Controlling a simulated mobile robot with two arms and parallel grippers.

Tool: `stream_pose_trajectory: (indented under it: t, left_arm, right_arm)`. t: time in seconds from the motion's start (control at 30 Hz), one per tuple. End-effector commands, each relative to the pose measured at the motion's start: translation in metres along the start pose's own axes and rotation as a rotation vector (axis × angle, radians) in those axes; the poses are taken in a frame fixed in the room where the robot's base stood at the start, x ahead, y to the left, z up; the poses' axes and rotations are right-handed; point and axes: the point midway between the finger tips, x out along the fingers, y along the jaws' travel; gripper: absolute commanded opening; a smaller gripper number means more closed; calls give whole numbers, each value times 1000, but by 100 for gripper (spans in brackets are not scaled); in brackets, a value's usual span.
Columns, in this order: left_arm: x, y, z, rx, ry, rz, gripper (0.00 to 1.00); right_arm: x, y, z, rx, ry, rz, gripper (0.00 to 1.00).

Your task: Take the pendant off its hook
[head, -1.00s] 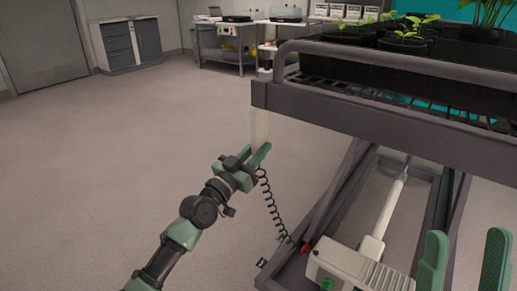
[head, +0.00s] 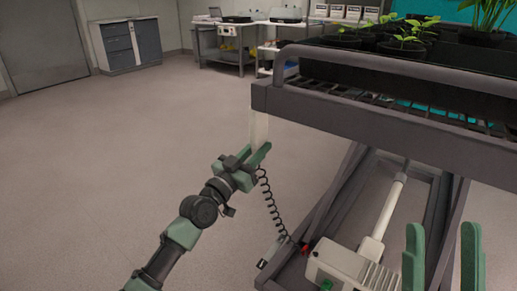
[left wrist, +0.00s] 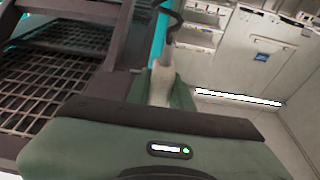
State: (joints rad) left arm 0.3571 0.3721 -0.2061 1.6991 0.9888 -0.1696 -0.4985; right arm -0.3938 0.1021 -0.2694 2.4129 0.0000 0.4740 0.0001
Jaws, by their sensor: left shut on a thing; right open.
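The pendant (head: 259,130) is a pale, slim handset hanging upright at the near left corner of the cart. A black coiled cable (head: 270,205) runs from it down to the cart's base. My left gripper (head: 256,158) is shut on the pendant's lower part. In the left wrist view the pendant (left wrist: 162,85) stands between the green fingers. A dark curved hook (left wrist: 174,18) shows at its top; whether they still touch is unclear. My right gripper (head: 443,245) is open and empty at the lower right.
The cart's grey frame (head: 370,116) with its rail and mesh top is close to the right of the left gripper. Potted plants (head: 405,40) stand on it. A white actuator box (head: 345,265) lies below. The floor to the left is clear.

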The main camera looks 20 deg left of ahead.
Motion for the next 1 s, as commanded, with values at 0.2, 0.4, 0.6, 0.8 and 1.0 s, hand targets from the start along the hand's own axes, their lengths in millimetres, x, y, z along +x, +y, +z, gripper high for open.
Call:
stream_pose_trajectory:
  t: [0.2, 0.4, 0.6, 0.8, 1.0]
  left_arm:
    - [1, 0, -4, 1, 2, 0, 0]
    - [1, 0, -5, 1, 2, 0, 0]
    - [2, 0, -7, 1, 2, 0, 0]
    - [2, 0, -9, 1, 2, 0, 0]
    - [3, 0, -11, 1, 2, 0, 0]
  right_arm:
    - [2, 2, 8, -6, -44, 1, 59]
    - [3, 3, 15, -9, -83, 2, 59]
    - [2, 3, 23, -11, -124, 3, 59]
    - [2, 4, 31, -12, -167, 4, 59]
    - [0, 5, 40, -13, -213, 6, 59]
